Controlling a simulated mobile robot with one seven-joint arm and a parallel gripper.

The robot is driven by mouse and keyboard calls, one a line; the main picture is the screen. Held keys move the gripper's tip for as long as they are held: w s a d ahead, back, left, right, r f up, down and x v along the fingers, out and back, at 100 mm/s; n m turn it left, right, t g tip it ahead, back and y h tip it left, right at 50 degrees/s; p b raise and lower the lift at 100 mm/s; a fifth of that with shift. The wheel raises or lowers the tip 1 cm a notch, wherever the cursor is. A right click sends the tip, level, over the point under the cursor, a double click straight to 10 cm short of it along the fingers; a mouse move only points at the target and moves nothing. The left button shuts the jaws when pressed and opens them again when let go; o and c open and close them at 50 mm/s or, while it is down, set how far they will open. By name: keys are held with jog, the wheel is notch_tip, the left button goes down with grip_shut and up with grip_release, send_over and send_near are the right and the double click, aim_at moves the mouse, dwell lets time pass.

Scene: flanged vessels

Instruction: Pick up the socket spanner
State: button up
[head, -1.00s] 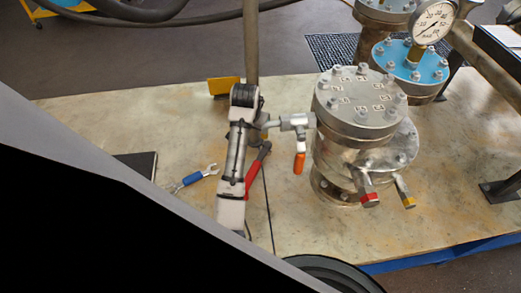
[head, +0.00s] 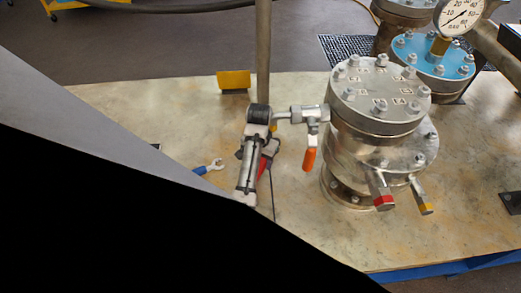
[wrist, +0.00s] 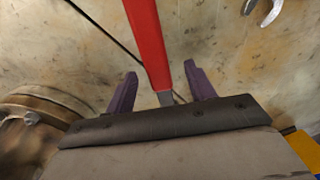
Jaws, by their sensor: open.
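The red-handled tool, which I take to be the socket spanner (wrist: 150,45), runs down from the top edge in the wrist view. Its metal end lies near the base of my gripper (wrist: 160,73). My two dark purple fingers stand apart on either side of the red handle, with gaps showing on both sides. In the head view only a short red piece of the spanner (head: 262,168) shows beside my arm. My gripper is mostly hidden there, so I cannot tell its height above the table.
A blue-handled open-end spanner (head: 209,167) lies to the left on the table (head: 300,235). A flanged vessel (head: 375,130) with an orange-handled valve (head: 309,158) stands close on the right. A pole (head: 263,50) and a yellow bracket (head: 234,81) are behind. A large dark shape blocks the lower left.

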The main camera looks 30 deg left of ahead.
jog(key=f, duration=0.2)
jog(key=f+p, duration=0.1)
jog(key=f, duration=0.2)
jog(key=shift+d, duration=0.2)
jog(key=shift+r, duration=0.1)
grip_shut()
